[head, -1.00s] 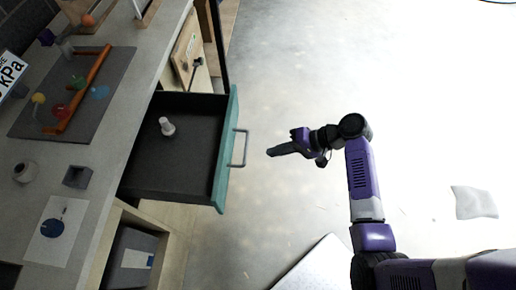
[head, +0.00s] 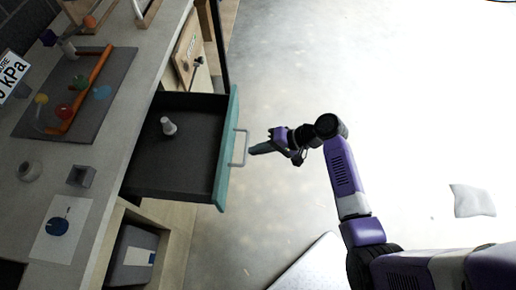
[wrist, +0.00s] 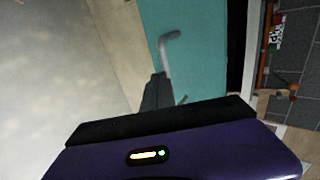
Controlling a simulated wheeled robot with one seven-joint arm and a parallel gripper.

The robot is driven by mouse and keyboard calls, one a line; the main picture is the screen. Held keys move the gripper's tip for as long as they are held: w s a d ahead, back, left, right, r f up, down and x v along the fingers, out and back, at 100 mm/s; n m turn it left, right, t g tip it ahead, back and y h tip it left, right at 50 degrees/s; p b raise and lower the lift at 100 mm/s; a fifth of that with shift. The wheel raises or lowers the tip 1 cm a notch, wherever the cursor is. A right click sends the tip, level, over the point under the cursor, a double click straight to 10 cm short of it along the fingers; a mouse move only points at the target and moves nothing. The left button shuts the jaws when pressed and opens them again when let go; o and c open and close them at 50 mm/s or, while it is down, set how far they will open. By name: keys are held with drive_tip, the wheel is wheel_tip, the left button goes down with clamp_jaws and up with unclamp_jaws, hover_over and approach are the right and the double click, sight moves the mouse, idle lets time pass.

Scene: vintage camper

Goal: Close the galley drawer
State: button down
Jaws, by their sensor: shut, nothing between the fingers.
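The galley drawer (head: 178,147) stands pulled out from the counter, with a dark inside and a teal front (head: 228,150). A small white object (head: 168,126) stands in it. The drawer's grey bar handle (head: 240,148) faces my arm, and it also shows in the wrist view (wrist: 165,50) against the teal front. My gripper (head: 252,150) is shut and empty, its tips just right of the handle in the head view. In the wrist view the fingers (wrist: 157,92) reach toward the handle and hide part of it. I cannot tell whether they touch it.
A grey bin (head: 132,256) sits below. A white pillow-like thing (head: 473,200) lies on the open floor.

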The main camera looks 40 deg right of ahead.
drive_tip(key=b, duration=0.3)
hover_over(181, 153)
drive_tip(key=s+d, duration=0.1)
drive_tip(key=shift+s+d+f, duration=0.1)
drive_tip(key=shift+s+d, duration=0.05)
drive_tip(key=shift+s, duration=0.05)
drive_tip(key=shift+w+a, duration=0.75)
drive_tip(key=shift+w+a+r+b, duration=0.1)
drive_tip(key=shift+a+r+b, duration=0.1)
drive_tip(key=shift+b, duration=0.1)
drive_tip(key=shift+d, duration=0.1)
